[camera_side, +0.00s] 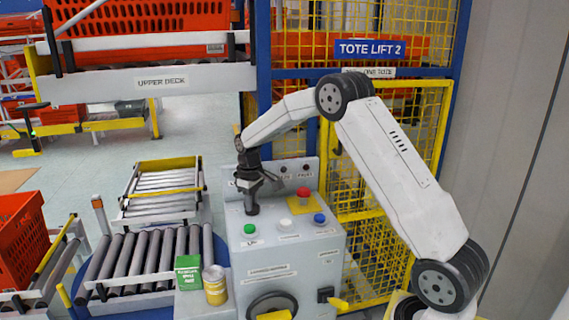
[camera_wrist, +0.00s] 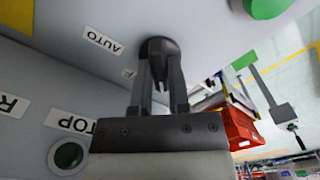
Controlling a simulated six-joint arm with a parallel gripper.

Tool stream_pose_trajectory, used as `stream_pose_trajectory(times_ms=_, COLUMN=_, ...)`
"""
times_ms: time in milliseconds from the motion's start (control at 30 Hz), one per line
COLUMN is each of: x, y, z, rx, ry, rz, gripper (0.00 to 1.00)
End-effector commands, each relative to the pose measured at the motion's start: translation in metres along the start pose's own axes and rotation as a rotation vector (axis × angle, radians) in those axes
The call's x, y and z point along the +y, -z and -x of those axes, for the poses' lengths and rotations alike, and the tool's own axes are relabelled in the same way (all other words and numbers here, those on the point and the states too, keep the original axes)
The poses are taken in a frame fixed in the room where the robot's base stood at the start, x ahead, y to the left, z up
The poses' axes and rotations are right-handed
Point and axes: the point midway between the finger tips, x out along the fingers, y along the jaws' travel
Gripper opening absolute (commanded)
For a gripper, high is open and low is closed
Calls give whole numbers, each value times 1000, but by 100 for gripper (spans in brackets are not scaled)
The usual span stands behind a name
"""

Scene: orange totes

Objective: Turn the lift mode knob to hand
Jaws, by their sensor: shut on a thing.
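The lift mode knob is a black round knob (camera_wrist: 158,46) on the grey top of the control box (camera_side: 300,262). My gripper (camera_wrist: 160,78) is over it, and its two dark fingers are shut on the knob from both sides. In the side view my gripper (camera_side: 251,196) points down at the back left of the box top, with the dark knob beneath it. An AUTO label (camera_wrist: 103,40) lies beside the knob. Another label is mostly hidden by a finger. No HAND label can be read, and the knob's pointer is hidden.
Close to my gripper are a green button (camera_side: 250,229), a white button (camera_side: 285,224), a blue button (camera_side: 319,218) and a red button on a yellow base (camera_side: 303,192). A green box (camera_side: 188,272) and a yellow tin (camera_side: 215,285) stand left of the control box. Yellow mesh fencing (camera_side: 362,205) stands behind.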

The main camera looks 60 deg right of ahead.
Motion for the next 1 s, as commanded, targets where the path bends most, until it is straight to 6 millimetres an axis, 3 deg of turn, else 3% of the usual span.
stream_pose_trajectory(times_ms=33, x=0, y=1, z=2, rx=4, ry=-2, rz=3, gripper=30)
stream_pose_trajectory(times_ms=100, x=0, y=1, z=1, rx=4, ry=-2, rz=2, gripper=53)
stream_pose_trajectory(times_ms=133, x=0, y=1, z=1, rx=4, ry=-2, rz=2, gripper=56)
stream_pose_trajectory(times_ms=567, x=0, y=0, z=5, rx=2, ry=-1, rz=0, gripper=56)
stream_pose_trajectory(times_ms=1000, x=0, y=1, z=53, rx=5, ry=-2, rz=0, gripper=56)
